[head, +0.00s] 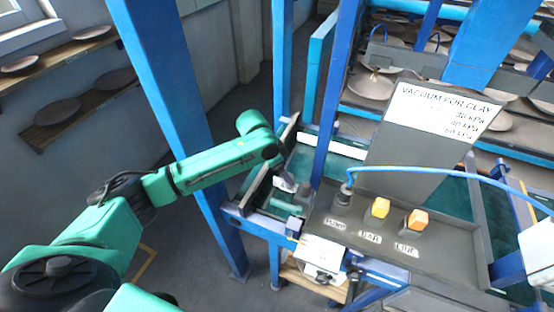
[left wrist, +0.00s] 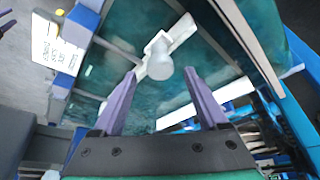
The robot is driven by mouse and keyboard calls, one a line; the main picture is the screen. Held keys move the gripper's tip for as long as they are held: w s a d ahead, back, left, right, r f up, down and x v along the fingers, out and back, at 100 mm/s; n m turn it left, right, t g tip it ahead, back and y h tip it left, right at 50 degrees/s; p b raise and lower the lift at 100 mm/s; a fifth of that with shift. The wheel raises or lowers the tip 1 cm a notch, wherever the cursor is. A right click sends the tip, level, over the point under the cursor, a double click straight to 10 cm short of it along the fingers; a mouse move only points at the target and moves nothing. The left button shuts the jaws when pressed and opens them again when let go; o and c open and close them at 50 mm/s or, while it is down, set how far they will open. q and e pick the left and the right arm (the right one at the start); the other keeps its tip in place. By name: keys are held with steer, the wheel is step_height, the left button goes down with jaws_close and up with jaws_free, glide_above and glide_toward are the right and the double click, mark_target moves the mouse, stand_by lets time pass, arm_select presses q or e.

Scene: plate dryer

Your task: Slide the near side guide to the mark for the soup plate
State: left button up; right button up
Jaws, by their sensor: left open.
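In the left wrist view a pale rounded knob (left wrist: 160,62) stands on a white bar (left wrist: 182,32), which lies across a green belt (left wrist: 115,70). I take this bar and knob to be the near side guide, but cannot be sure. My left gripper (left wrist: 160,78) is open, with one purple finger on each side of the knob. I cannot tell if either finger touches it. I cannot make out the soup plate mark.
A grey control panel (head: 352,235) with two orange knobs and a blue hose stands right of my left gripper. A blue post (head: 338,85) rises close by. A sign (head: 440,108) stands behind the panel. Wall shelves (head: 75,100) hold plates at the left.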

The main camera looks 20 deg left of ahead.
arm_select(q)
steer(key=b+v, duration=0.1)
steer(key=v, duration=1.1)
steer(key=shift+r+b, duration=0.2)
steer(key=shift+b, duration=0.15)
